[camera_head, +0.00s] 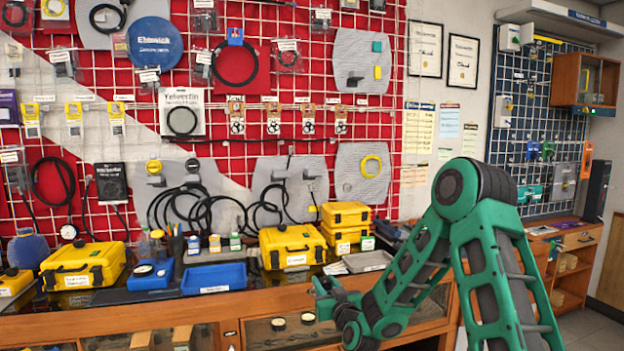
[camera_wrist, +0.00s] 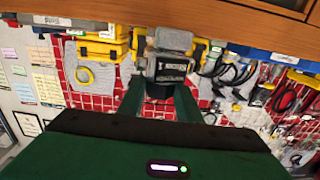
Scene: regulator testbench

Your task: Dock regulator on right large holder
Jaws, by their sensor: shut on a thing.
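My gripper shows in the head view (camera_head: 325,292) low over the bench's front edge, and its two green fingers show in the wrist view (camera_wrist: 160,98). It is shut on a dark piece, which I take as the regulator (camera_wrist: 167,68), with a pale label and a grey upper part. In the head view the regulator cannot be made out. Which one is the right large holder I cannot tell. The held piece is apart from the wall.
The bench (camera_head: 250,309) holds yellow cases (camera_head: 290,247), a blue tray (camera_head: 213,279) and a grey tray (camera_head: 367,261). Black hoses (camera_head: 205,212) hang on the wall behind. The wrist view is upside down. Air between gripper and wall, above the cases, looks free.

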